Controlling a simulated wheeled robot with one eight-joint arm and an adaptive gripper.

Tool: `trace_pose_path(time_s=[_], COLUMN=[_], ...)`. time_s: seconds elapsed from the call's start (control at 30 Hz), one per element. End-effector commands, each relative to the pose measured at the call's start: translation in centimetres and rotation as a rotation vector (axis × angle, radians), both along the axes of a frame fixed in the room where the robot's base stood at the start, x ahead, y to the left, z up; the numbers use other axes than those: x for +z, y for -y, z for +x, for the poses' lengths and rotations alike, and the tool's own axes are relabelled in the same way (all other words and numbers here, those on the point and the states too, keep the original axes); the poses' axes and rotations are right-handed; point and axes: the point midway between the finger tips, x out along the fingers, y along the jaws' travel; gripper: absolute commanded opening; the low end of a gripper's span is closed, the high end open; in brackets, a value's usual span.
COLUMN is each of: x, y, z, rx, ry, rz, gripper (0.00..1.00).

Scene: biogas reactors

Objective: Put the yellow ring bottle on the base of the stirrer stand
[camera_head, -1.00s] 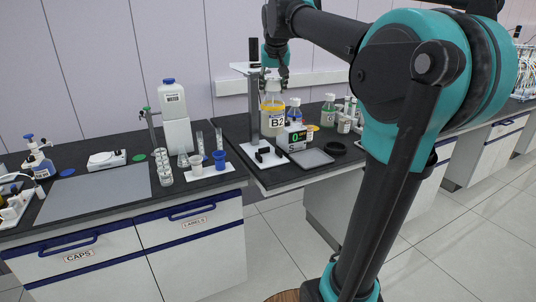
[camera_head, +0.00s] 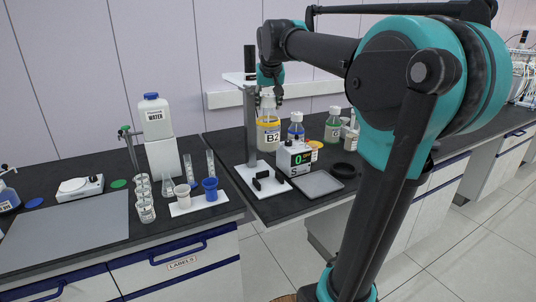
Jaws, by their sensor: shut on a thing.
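The yellow ring bottle (camera_head: 268,136), clear with a B2 label and a yellow ring at its shoulder, stands upright behind the stirrer stand's base, just right of its post. My gripper (camera_head: 268,101) points down and is shut on the bottle's top; its fingertips are small and partly blend with the bottle neck. I cannot tell whether the bottle touches the bench. The stirrer stand has a tall grey post (camera_head: 251,120), a white plate near the top and a white base (camera_head: 249,176) with black pieces on it. The base's front part is free of bottles.
A display box (camera_head: 294,158) reading 0 stands right of the base, in front of the bottle. A blue-ringed bottle (camera_head: 296,130) and a green-ringed bottle (camera_head: 333,125) stand close right. A grey tray (camera_head: 318,184) lies in front. Cups and cylinders stand left.

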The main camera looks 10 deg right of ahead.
Motion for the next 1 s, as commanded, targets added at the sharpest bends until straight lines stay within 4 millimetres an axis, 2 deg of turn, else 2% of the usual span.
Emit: trace_pose_path(time_s=[0.3,0.5,0.77,1.0], x=[-7.1,-10.7,-12.6,-15.4], y=[0.0,0.0,0.0,0.0], z=[0.0,0.0,0.0,0.1], rx=[0.0,0.0,0.0,0.0], ry=[0.001,0.001,0.001,0.001], rz=[0.0,0.0,0.0,0.0], gripper=[0.0,0.0,0.0,0.0])
